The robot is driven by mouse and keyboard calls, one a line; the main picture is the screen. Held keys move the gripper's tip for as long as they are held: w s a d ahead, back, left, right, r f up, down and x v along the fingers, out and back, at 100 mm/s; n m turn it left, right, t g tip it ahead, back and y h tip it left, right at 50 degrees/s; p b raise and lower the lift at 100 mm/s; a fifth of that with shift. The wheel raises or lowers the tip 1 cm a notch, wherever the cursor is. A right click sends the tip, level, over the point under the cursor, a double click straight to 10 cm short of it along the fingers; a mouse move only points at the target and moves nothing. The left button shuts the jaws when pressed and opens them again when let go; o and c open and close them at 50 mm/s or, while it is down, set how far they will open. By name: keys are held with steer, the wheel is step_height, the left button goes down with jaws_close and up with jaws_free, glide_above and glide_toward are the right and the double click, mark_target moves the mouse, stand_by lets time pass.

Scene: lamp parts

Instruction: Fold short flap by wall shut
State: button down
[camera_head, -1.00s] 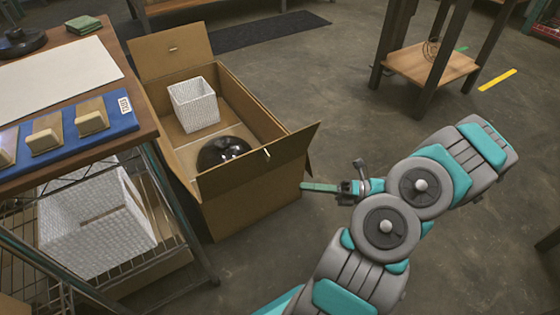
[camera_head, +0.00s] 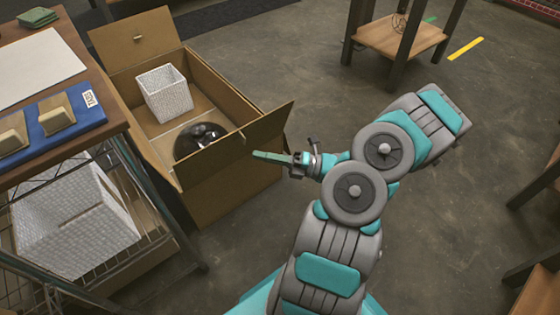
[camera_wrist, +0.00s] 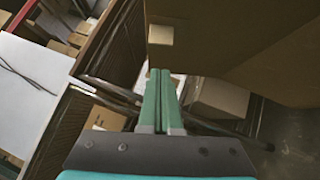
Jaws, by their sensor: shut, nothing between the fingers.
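An open cardboard box (camera_head: 225,198) stands on the floor beside the table. I cannot tell from the pictures which short flap is the one by the wall. My gripper (camera_head: 256,153) is shut and empty, pointing left, its tips overlapping the near end of the box in the head view. In the wrist view the shut green fingers (camera_wrist: 159,74) lie below a cardboard surface (camera_wrist: 235,35); contact cannot be told.
The box holds a white woven basket (camera_head: 164,92) and a round black object (camera_head: 198,141). The table (camera_head: 92,137) stands close along the box's left side, with another white basket (camera_head: 75,225) on its lower shelf. The floor right of the box is clear.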

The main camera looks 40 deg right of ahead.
steer(key=shift+w+r, duration=0.25)
steer(key=shift+w, duration=0.5)
steer(key=shift+w+r, duration=0.2)
steer(key=shift+w, duration=0.5)
steer(key=shift+w+r, duration=0.1)
